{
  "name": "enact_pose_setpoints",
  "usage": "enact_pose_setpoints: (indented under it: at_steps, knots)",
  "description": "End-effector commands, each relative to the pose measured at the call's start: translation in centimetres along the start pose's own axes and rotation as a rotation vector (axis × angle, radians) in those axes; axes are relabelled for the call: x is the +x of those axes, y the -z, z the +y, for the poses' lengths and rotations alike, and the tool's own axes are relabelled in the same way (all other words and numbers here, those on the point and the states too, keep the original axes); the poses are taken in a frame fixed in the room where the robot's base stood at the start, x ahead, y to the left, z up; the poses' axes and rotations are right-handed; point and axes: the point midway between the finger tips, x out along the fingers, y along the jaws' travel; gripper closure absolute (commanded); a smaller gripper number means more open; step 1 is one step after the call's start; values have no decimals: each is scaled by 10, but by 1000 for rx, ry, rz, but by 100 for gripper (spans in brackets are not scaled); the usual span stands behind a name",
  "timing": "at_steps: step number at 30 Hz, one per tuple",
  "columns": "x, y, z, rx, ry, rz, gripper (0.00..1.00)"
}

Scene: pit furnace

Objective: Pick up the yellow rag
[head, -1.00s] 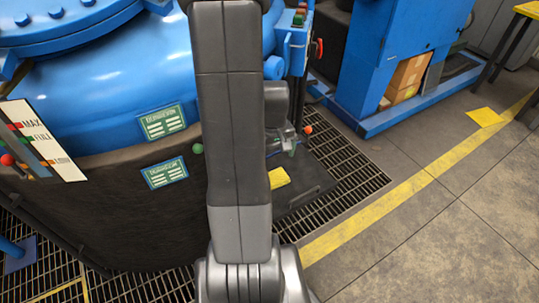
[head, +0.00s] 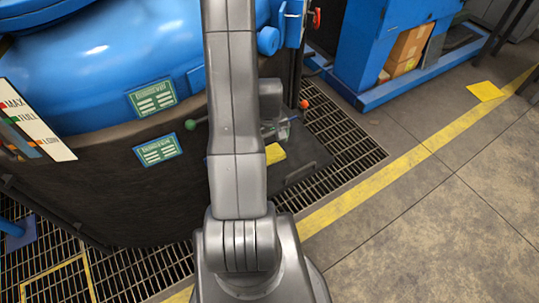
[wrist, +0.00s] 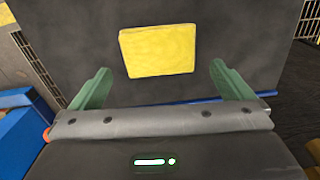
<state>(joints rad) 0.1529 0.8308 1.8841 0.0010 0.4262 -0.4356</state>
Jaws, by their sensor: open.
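The yellow rag (wrist: 158,50) is a flat, roughly square patch on a dark grey surface, ahead of my gripper in the wrist view. In the head view, a yellow patch (head: 275,153) that looks like this rag lies on a dark plate beside the furnace, partly hidden by my arm. My gripper (wrist: 161,78) is open, with its two green fingers spread to the left and right of the rag in the picture. The space between the fingers is empty. Whether the fingertips touch the dark surface cannot be told.
The blue furnace vessel (head: 110,60) stands at left with green labels. Metal floor grating (head: 345,140) surrounds the dark plate. A blue cabinet (head: 365,45) holding a cardboard box (head: 408,45) stands at upper right. Another yellow patch (head: 485,91) lies on the open floor at right.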

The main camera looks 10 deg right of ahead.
Motion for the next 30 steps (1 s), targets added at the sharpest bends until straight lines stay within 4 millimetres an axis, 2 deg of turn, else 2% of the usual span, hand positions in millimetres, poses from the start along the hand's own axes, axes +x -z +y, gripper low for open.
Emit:
enact_pose_setpoints:
  at_steps: [12,22,23,27,30]
  knots:
    - [46,-2,1,0,2,-3,0]
    - [51,-2,1,0,0,0,0]
    - [51,-2,1,0,0,0,2]
    - [51,-2,1,0,0,0,29]
    - [51,-2,1,0,0,0,32]
